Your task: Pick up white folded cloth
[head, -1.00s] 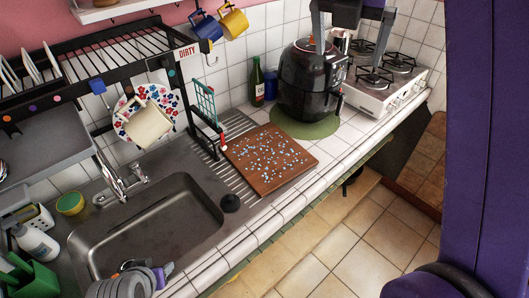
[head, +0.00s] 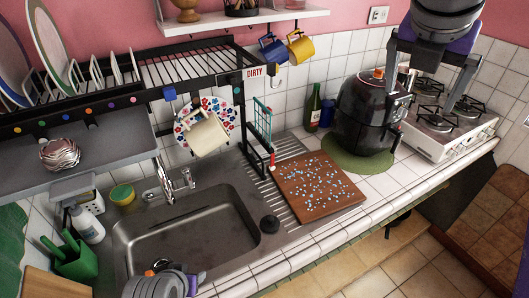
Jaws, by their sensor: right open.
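I cannot clearly pick out a white folded cloth. A pale, flat-topped item (head: 76,186) sits over the white holder left of the sink, and I cannot tell whether it is cloth. My right gripper (head: 430,85) hangs at the upper right with its two grey fingers spread, nothing between them. It appears in front of the stove and beside the black air fryer, far from that pale item. Grey rounded parts of my left arm (head: 163,286) show at the bottom edge over the sink front; its fingers cannot be made out.
The sink (head: 190,235) has a tap (head: 172,180) behind it. A speckled brown board (head: 318,187) lies right of it. The air fryer (head: 370,112), a green bottle (head: 313,107) and the stove (head: 445,120) stand farther right. A black dish rack (head: 185,72) with hanging mugs overhangs the counter.

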